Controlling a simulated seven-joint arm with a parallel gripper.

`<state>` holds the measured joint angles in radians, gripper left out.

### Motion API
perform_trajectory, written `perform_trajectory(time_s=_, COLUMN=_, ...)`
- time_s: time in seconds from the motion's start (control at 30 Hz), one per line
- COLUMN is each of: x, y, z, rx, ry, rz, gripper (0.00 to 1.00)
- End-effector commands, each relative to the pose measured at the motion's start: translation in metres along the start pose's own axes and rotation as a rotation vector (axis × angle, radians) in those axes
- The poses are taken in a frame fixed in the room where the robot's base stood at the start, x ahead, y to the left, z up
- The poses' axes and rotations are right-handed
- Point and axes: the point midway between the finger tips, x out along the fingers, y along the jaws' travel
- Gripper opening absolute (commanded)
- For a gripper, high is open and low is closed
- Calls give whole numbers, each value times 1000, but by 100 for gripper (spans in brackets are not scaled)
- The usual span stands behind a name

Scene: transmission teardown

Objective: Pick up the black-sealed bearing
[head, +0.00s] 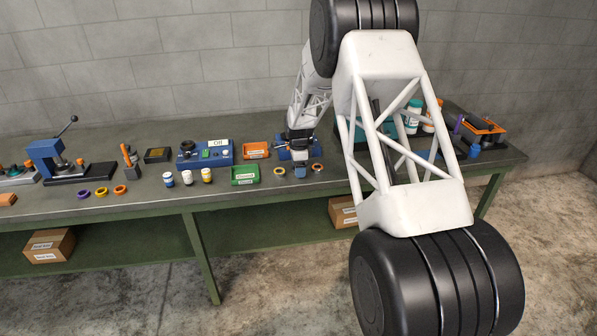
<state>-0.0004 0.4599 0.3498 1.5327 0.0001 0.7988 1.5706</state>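My gripper (300,167) is low over the front of the green bench, pointing down. It is small in the head view, and its fingers are too small to tell open from shut. A small ring with a pale yellow rim (280,171) lies just to its left. A ring with an orange rim and a dark centre (317,167) lies just to its right. A small dark shape (300,174) is directly below the gripper. I cannot tell for sure which of these is the black-sealed bearing, or whether the gripper touches any.
A blue tester (205,153), small jars (187,177), several coloured rings (101,192) and a blue press (55,160) are farther left. My arm hides part of the bench's right side.

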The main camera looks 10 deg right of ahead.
Motion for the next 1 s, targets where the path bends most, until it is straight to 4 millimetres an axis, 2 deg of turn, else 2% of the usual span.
perform_trajectory(time_s=0.03, x=0, y=0, z=0, rx=0, ry=0, rz=0, gripper=63)
perform_trajectory(time_s=0.27, x=0, y=0, z=0, rx=0, ry=0, rz=0, gripper=27)
perform_trajectory(time_s=0.67, x=-4, y=0, z=0, rx=0, ry=0, rz=-1, gripper=27)
perform_trajectory(time_s=0.87, x=-18, y=0, z=0, rx=0, ry=0, rz=-2, gripper=27)
perform_trajectory(time_s=1.0, x=-37, y=-1, z=0, rx=0, ry=0, rz=-3, gripper=27)
